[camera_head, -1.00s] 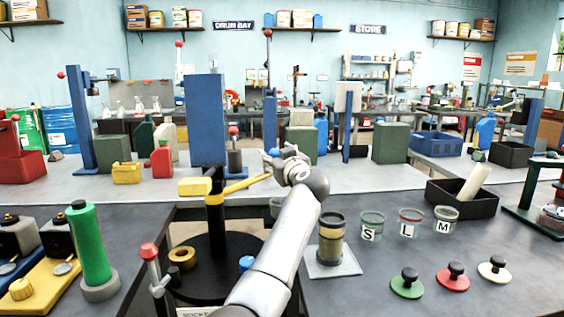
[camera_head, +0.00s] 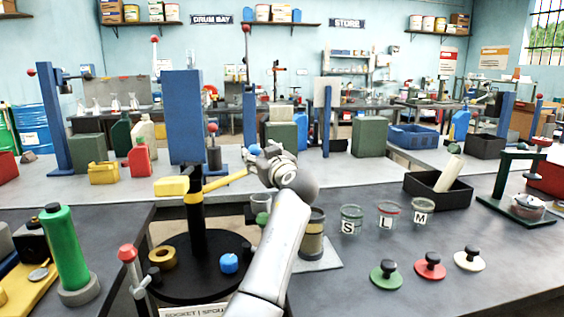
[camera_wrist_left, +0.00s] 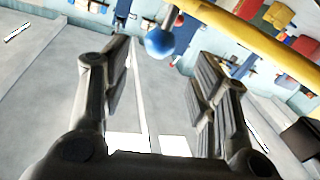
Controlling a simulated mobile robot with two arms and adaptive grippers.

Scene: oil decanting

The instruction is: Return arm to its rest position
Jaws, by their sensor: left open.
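My left arm reaches up from the bottom middle of the head view. Its gripper (camera_head: 264,158) is raised over the bench, close to the end of a yellow bar (camera_head: 225,180) on a black post. In the left wrist view the gripper (camera_wrist_left: 162,62) is open, with its two black fingers apart. A blue ball (camera_wrist_left: 159,43) shows between the fingertips, and I cannot tell its exact distance. No held object shows between the fingers. My right gripper is not in view.
A round black base (camera_head: 200,266) carries the post. Right of my arm stand a dark jar (camera_head: 312,238) and glass jars marked S (camera_head: 351,221), L (camera_head: 388,214) and M (camera_head: 422,212). Knobbed lids lie in front. A green cylinder (camera_head: 66,248) stands at left.

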